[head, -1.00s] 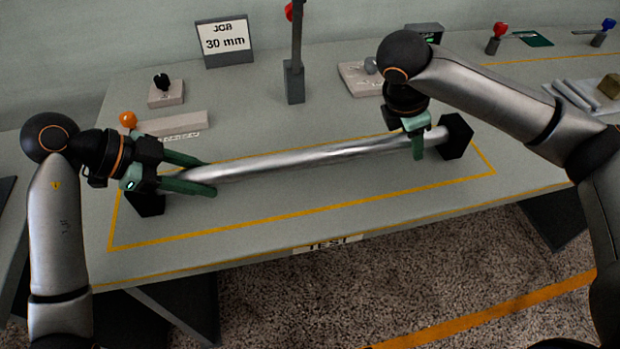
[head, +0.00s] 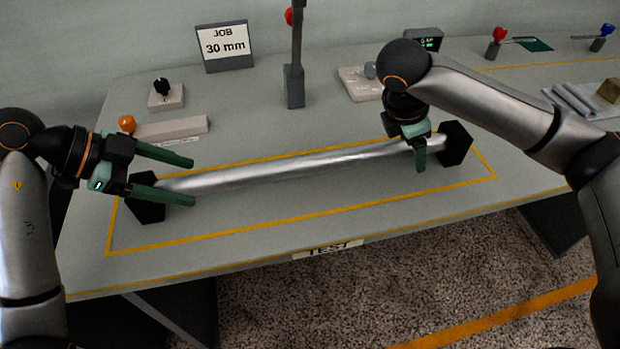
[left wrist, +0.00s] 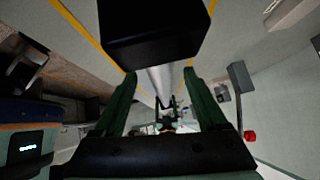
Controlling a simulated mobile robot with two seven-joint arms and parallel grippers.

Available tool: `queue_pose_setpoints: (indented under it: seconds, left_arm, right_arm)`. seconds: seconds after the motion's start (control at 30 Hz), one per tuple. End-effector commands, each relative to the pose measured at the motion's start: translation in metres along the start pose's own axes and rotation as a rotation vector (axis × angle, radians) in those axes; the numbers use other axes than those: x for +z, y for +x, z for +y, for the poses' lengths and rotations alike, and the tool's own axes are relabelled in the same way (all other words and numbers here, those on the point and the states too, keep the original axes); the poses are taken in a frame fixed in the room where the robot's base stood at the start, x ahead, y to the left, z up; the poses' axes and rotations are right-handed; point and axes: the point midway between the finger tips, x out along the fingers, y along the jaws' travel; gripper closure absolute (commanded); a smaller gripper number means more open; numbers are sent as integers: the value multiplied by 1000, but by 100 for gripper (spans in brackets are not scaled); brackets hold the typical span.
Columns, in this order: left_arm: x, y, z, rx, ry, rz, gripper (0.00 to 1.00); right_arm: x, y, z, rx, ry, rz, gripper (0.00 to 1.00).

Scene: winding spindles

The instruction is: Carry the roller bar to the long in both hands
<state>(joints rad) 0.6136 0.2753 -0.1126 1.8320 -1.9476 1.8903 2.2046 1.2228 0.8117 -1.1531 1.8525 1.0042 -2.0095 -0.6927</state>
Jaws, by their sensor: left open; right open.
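The roller bar (head: 290,168) is a long silver tube lying across the test area, with a black block at each end: the left block (head: 146,203) and the right block (head: 456,143). My left gripper (head: 193,182) is open at the bar's left end, its green fingers apart. In the left wrist view the bar (left wrist: 160,85) runs away between these open fingers (left wrist: 160,82), with the black block (left wrist: 150,30) close in front. My right gripper (head: 420,155) is at the bar's right end, fingers pointing down; the near finger hides part of the bar.
A yellow outline (head: 300,213) surrounds the bar, with a TEST label (head: 328,248) at the front edge. Behind stand a JOB 30 mm sign (head: 225,46), a post (head: 294,75), an orange knob (head: 127,124) and a black-knobbed box (head: 165,95). Spare rods (head: 572,98) lie far right.

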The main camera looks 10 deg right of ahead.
Motion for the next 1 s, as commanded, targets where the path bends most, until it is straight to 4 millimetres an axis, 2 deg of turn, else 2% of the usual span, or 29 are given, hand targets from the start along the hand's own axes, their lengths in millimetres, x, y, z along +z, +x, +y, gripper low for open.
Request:
queue_pose_setpoints:
  seconds: [0.03,0.2,0.4,0.67,1.0]
  left_arm:
    - [1,-13,-1,-4,1,-5,26]
    - [1,-48,-1,-3,1,-5,26]
    - [0,-73,0,-1,-1,-2,26]
    - [0,-80,0,1,0,-1,26]
    - [0,-79,0,1,0,-1,26]
  right_arm:
    - [0,0,0,0,0,0,26]
    - [0,0,0,0,0,0,26]
    - [0,0,0,0,0,0,26]
    - [0,-10,1,5,-1,0,26]
    - [0,-53,1,7,0,-1,26]
